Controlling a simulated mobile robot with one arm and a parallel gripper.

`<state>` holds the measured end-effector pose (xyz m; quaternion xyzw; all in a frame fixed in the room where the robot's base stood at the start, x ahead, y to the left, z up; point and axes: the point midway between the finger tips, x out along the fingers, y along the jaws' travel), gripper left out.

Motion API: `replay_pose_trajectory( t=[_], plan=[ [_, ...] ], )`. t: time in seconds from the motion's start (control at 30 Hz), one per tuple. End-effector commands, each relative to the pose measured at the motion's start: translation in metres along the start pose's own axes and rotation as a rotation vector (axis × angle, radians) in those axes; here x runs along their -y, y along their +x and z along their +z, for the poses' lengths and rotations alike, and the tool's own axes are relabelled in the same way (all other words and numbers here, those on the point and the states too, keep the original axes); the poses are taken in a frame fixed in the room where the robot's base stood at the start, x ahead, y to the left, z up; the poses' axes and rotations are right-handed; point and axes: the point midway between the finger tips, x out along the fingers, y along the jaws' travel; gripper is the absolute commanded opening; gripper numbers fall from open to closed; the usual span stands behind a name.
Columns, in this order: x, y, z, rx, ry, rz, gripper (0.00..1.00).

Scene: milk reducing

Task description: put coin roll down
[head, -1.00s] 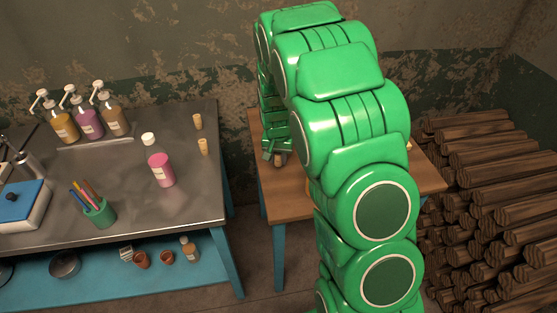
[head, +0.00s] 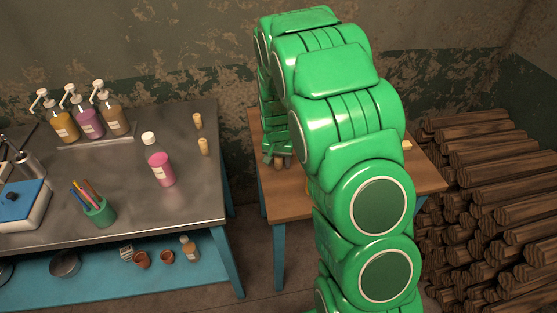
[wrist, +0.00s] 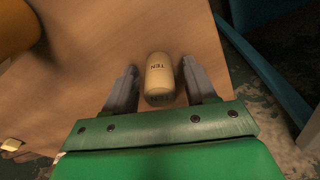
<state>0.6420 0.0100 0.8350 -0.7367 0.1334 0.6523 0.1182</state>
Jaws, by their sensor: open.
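The coin roll, a cream cylinder printed "TEN" (wrist: 160,75), is at the wooden table top (wrist: 95,55) in the wrist view. My gripper (wrist: 160,82) is open, with one grey finger on each side of the roll. A narrow gap shows between each finger and the roll. In the head view my gripper (head: 277,157) is low over the left part of the wooden table (head: 290,205), mostly hidden by my green arm. A small brownish bit shows at the fingers there, too small to tell clearly.
In the wrist view an orange rounded object (wrist: 15,28) is at upper left and a small pale block (wrist: 12,145) at lower left. The table edge is close on the right. A metal table (head: 130,190) with bottles stands left; stacked logs (head: 490,190) stand right.

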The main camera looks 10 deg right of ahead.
Motion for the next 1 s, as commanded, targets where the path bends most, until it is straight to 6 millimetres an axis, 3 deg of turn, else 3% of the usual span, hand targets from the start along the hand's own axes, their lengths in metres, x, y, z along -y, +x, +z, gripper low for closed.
replay_pose_trajectory(
  t=[0.37, 1.0],
  plan=[
    [0.000, -0.022, -0.002, -0.005, 0.000, -0.002, 0.56],
    [0.000, -0.111, -0.001, -0.003, 0.000, -0.001, 0.56]
  ],
)
